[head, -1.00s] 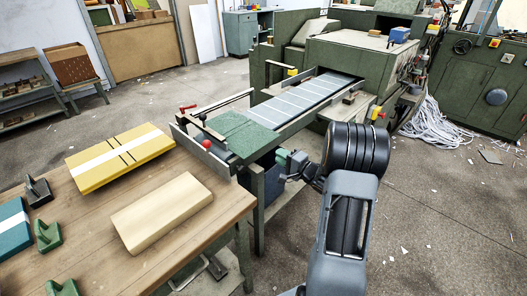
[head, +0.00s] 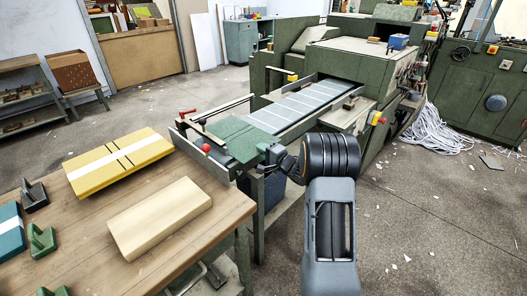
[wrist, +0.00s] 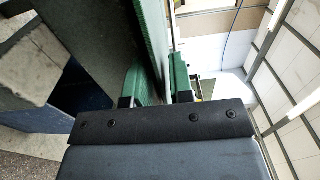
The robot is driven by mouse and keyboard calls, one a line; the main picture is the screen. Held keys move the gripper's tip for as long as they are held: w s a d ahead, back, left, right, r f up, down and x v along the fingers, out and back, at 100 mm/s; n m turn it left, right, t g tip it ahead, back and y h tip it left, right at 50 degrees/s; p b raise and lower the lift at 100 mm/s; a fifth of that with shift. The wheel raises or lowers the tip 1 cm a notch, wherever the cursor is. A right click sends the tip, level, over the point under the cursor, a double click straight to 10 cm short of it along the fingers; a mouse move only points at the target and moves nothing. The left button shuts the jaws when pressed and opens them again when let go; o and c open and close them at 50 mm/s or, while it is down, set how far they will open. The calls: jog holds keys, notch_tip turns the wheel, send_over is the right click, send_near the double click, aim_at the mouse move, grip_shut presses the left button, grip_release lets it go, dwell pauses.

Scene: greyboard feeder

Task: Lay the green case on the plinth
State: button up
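The green case (head: 236,137) is a flat slab lying at the near end of the feeder bed, beside a red knob. The plinth appears to be the pale wooden block (head: 160,216) on the table; its top is bare. My gripper (head: 268,154) is at the right edge of the green case. In the wrist view, its green-padded fingers (wrist: 158,86) stand apart, with the case's edge (wrist: 152,35) reaching in between them. The edge lies close to the left finger, and a narrow gap shows by the right one. I cannot tell whether either finger touches.
A yellow case with a white band (head: 118,160) lies behind the pale block on the wooden table (head: 75,235). A teal case (head: 10,232) and dark and green holders stand at the left. Feeder rails and a red-handled bar (head: 215,110) border the green case.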

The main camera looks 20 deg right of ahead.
grip_shut()
dwell(0.7)
notch_tip(320, 180, up, 3)
jog(key=p, duration=0.3)
jog(key=shift+f, duration=0.25)
jog(key=shift+s+d+r, duration=0.1)
jog(key=shift+s+r, duration=0.05)
jog(key=shift+r, duration=0.05)
jog(key=s+d+r+p, duration=0.2)
jog(key=s+p, duration=0.2)
jog(key=s, duration=0.2)
jog(key=s+d+r+p, duration=0.2)
jog(key=s+d+p, duration=0.1)
jog(key=s, duration=0.3)
jog(key=shift+s+d+r+p, duration=0.15)
jog(key=shift+d+r+p, duration=0.15)
jog(key=shift+r+p, duration=0.15)
